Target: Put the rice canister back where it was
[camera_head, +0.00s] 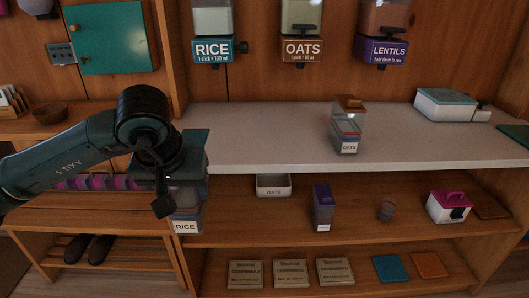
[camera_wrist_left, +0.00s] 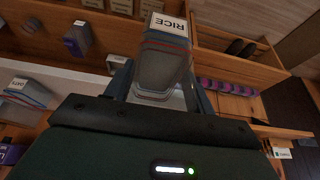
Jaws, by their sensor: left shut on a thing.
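The rice canister (camera_head: 187,212) is a clear box with a white RICE label and what looks like a teal lid, at the left end of the shelving in the head view. My left gripper (camera_head: 168,185) is shut on it, and my wrist hides part of its upper body. In the left wrist view the canister (camera_wrist_left: 163,62) sits between the two fingers (camera_wrist_left: 163,90), label end pointing away. I cannot tell whether its base touches the middle shelf (camera_head: 350,215). The wall dispenser labelled RICE (camera_head: 213,48) hangs above the counter. My right gripper is not in view.
The oats canister (camera_head: 347,125) stands on the white counter (camera_head: 270,150). The counter's left half is clear.

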